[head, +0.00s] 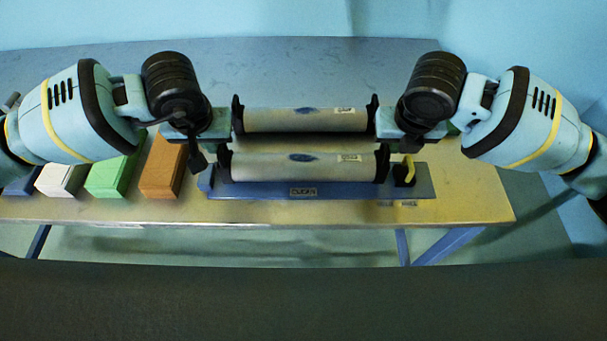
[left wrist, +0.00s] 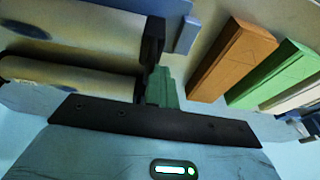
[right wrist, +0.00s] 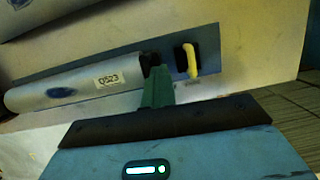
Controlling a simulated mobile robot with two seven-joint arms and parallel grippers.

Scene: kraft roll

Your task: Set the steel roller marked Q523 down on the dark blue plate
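The steel roller marked Q523 (head: 270,167) is the front one of two pale rollers in the head view. My right gripper (head: 389,150) is shut on the right black end. The roller is level over the plate. Any gap underneath is hard to tell.
A second, similar roller (head: 280,121) is just behind, between black uprights. A yellow hook (head: 408,168) stands at the plate's right end. Orange (head: 163,165), green (head: 112,177) and white (head: 60,180) blocks stand at the left. The table's back and right are clear.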

